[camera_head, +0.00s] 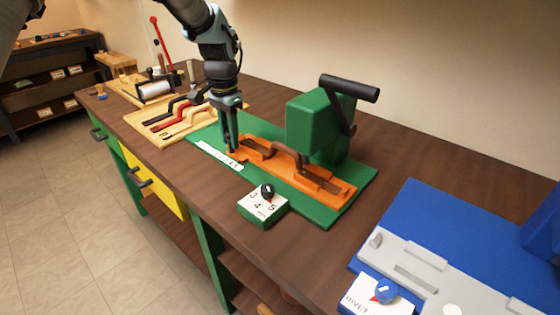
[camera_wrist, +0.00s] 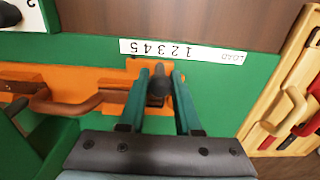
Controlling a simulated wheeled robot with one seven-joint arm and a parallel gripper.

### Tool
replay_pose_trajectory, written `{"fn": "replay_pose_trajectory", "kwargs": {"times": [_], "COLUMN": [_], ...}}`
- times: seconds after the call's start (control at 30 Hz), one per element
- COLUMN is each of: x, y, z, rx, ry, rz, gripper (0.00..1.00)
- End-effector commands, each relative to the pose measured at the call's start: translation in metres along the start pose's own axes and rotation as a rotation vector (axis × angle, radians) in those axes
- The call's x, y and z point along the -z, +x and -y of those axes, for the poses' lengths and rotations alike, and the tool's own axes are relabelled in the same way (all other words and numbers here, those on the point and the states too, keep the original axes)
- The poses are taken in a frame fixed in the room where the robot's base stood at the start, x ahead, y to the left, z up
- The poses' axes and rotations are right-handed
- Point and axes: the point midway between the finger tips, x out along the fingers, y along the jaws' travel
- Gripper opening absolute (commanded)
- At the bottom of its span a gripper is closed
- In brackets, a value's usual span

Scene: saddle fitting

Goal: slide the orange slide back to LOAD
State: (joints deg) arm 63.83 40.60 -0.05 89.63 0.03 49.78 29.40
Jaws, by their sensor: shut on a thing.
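The orange slide (camera_head: 326,184) lies along the green base plate (camera_head: 342,213), beside the green press body (camera_head: 315,125). It also shows in the wrist view (camera_wrist: 138,66), running off to the left. My gripper (camera_head: 231,150) is at the slide's left end. In the wrist view my gripper (camera_wrist: 158,80) has its two fingers around a dark upright knob (camera_wrist: 157,90) on the slide's end. A white scale strip (camera_wrist: 205,51) with numbers and LOAD runs alongside. The slide's end is beside the numbers, with LOAD farther right in the wrist view.
A dial box (camera_head: 263,204) with a black knob stands in front of the plate. A wooden board with handled tools (camera_head: 170,136) lies to the left, and a blue machine (camera_head: 400,220) to the right. The black lever (camera_head: 347,88) tops the press.

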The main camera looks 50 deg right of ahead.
Motion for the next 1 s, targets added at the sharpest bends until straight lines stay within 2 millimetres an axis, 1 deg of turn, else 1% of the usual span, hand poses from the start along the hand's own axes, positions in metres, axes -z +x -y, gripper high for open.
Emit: {"fn": "replay_pose_trajectory", "kwargs": {"times": [0.03, 0.1, 0.2, 0.33, 0.53, 1.0], "x": [0.000, 0.000, 0.000, 0.000, 0.000, 0.000], "y": [0.000, 0.000, 0.000, -0.001, -0.001, -0.001], "z": [0.000, 0.000, 0.001, 0.006, 0.018, 0.023], "rx": [0.000, 0.000, 0.000, 0.001, 0.002, 0.001], "ry": [0.000, 0.000, 0.000, -0.001, -0.002, 0.000], "rz": [0.000, 0.000, 0.000, 0.000, -0.001, -0.001], "gripper": [0.22, 0.14, 0.05, 0.05, 0.05, 0.05]}}
